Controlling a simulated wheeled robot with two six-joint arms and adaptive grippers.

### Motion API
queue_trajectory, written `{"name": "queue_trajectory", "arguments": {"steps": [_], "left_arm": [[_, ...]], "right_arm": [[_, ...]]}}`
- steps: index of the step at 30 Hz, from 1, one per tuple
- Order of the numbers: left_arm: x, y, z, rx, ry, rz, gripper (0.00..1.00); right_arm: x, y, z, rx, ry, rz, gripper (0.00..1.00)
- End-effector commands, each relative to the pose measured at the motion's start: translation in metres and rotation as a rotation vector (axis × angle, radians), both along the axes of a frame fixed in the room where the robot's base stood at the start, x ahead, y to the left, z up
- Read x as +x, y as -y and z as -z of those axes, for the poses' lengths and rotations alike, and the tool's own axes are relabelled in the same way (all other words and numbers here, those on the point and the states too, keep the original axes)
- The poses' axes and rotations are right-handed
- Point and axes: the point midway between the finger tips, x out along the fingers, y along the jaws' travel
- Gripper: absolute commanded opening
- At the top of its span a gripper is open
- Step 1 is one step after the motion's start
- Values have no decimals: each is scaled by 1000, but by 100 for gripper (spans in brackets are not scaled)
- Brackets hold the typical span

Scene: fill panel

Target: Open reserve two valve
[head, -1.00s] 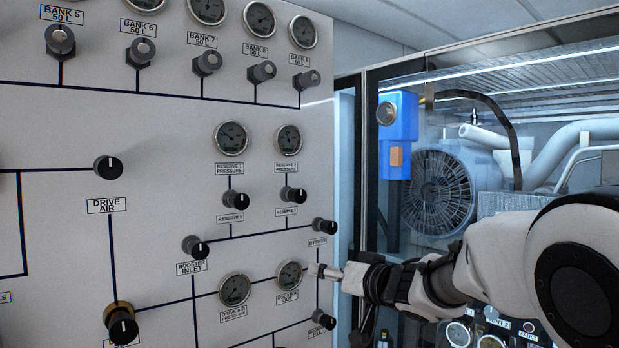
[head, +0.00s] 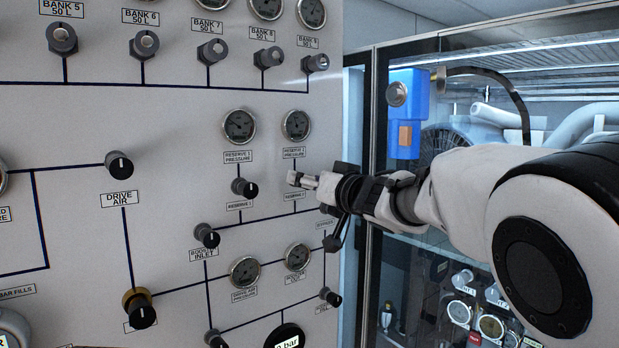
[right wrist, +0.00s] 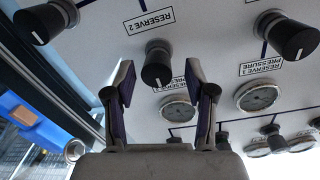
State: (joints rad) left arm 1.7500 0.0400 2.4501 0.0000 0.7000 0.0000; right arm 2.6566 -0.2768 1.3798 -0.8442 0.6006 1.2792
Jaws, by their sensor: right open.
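The reserve two valve is a black knob (right wrist: 157,62) on the white panel. In the right wrist view its RESERVE 2 label (right wrist: 150,22) appears upside down, and its white mark runs roughly along the picture's vertical. My right gripper (right wrist: 160,76) is open, with one finger on each side of this knob in that view; I cannot tell whether they touch it. In the head view my right gripper (head: 305,180) reaches the panel below the reserve 2 gauge (head: 296,124) and hides the knob. My left gripper is not in view.
The reserve 1 knob (head: 244,188) is left of my right gripper. The bypass knob (right wrist: 45,22) is near in the right wrist view. Booster inlet (head: 207,235) and drive air (head: 119,165) knobs sit further left. A glass-fronted cabinet with a blue box (head: 408,110) stands right.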

Motion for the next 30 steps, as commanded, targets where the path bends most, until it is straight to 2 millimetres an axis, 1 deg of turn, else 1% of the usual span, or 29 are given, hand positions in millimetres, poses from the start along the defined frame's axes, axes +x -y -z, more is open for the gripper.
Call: {"name": "queue_trajectory", "arguments": {"steps": [1,2,3,5,6,19,25,30], "left_arm": [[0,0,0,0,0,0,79],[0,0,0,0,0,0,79],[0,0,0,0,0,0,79],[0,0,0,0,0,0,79],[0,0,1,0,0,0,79],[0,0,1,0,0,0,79],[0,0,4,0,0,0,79],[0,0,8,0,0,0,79]], "right_arm": [[0,0,1,0,0,0,55],[0,0,1,0,0,0,48],[0,0,1,1,-1,0,34],[0,0,1,1,-1,0,12],[0,0,1,0,0,0,0],[0,0,1,-25,18,0,0],[0,0,1,-97,70,0,0],[-1,0,2,-199,145,1,0]]}}
